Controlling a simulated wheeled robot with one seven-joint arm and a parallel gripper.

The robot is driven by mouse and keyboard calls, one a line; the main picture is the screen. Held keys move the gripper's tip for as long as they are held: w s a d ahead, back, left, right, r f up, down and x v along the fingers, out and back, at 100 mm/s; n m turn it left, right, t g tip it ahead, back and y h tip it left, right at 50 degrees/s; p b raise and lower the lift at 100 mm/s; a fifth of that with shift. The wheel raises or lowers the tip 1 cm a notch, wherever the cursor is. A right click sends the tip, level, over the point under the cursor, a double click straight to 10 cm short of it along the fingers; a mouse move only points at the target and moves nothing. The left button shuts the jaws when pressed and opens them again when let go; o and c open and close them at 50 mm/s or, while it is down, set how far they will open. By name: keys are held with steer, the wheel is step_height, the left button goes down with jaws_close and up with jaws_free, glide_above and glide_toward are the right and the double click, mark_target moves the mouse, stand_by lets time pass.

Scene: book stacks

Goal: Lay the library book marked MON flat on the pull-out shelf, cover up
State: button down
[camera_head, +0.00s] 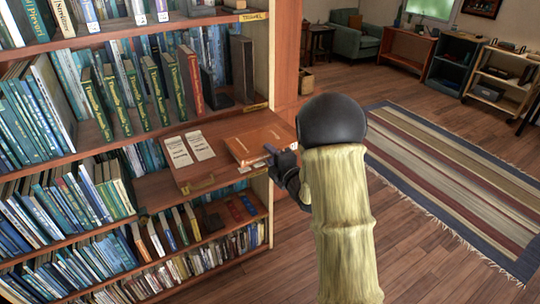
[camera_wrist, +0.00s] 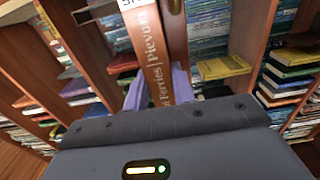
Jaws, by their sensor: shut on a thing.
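An orange-brown book (camera_head: 257,142) lies about flat at the right end of the pull-out shelf (camera_head: 212,172), its broad face up. My gripper (camera_head: 271,150) is at its near right edge. In the wrist view, the purple fingers of my gripper (camera_wrist: 159,88) are shut on the two sides of this book (camera_wrist: 150,50), with its spine toward the camera. The spine shows "Ferries" and "Pievu", and a white label is cut off at the top. I cannot read MON. Whether the book rests fully on the shelf or is slightly above it is unclear.
Two white printed cards (camera_head: 200,146) lie on the shelf left of the book. Behind stand several green books (camera_head: 135,95), a red-brown book (camera_head: 190,78) and a dark bookend (camera_head: 242,68). A wooden post (camera_head: 286,60) rises close behind. Striped rug (camera_head: 455,185) and open floor are right.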

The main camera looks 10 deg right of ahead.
steer(key=c, duration=1.1)
jaws_free()
steer(key=shift+f, duration=0.15)
steer(key=shift+s, duration=0.1)
steer(key=shift+b+v, duration=2)
steer(key=shift+v, duration=1.5)
jaws_close()
steer(key=shift+a, duration=0.1)
